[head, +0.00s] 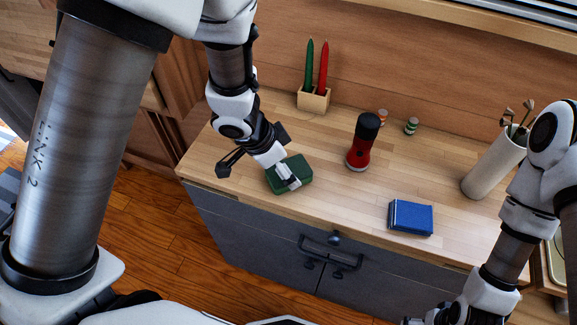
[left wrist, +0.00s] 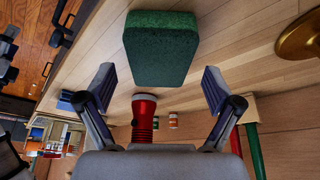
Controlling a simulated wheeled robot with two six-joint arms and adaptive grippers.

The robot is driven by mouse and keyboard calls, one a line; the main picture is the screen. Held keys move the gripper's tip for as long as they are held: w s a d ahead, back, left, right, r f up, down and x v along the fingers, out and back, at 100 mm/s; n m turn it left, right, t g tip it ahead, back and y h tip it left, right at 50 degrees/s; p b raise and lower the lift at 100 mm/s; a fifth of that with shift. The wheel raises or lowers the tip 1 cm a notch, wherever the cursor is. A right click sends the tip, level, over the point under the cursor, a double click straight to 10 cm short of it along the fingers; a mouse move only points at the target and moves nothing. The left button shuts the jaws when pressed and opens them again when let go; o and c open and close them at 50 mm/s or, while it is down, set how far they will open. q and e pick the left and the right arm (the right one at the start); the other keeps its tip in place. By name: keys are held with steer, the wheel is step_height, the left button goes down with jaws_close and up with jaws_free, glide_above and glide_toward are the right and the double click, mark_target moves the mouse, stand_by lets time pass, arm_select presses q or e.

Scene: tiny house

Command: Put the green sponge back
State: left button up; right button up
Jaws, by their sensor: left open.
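The green sponge (head: 297,166) lies on the wooden counter near its front left edge. In the left wrist view the sponge (left wrist: 160,45) is a dark green block ahead of the spread fingers, roughly centred between them. My left gripper (head: 286,174) is over the sponge in the head view and hides part of it. Its two fingers (left wrist: 158,88) are wide apart in the left wrist view, with nothing between them that I can see held. Whether a finger touches the sponge I cannot tell. My right gripper (head: 432,319) is mostly cut off at the bottom edge.
A holder (head: 313,99) with green and red candles, small jars (head: 411,126) and a white utensil vase (head: 492,168) stand behind. Bare counter lies between them.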

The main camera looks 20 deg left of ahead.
arm_select(q)
steer(key=p+v, duration=0.3)
steer(key=v, duration=0.6)
steer(key=shift+s, duration=0.1)
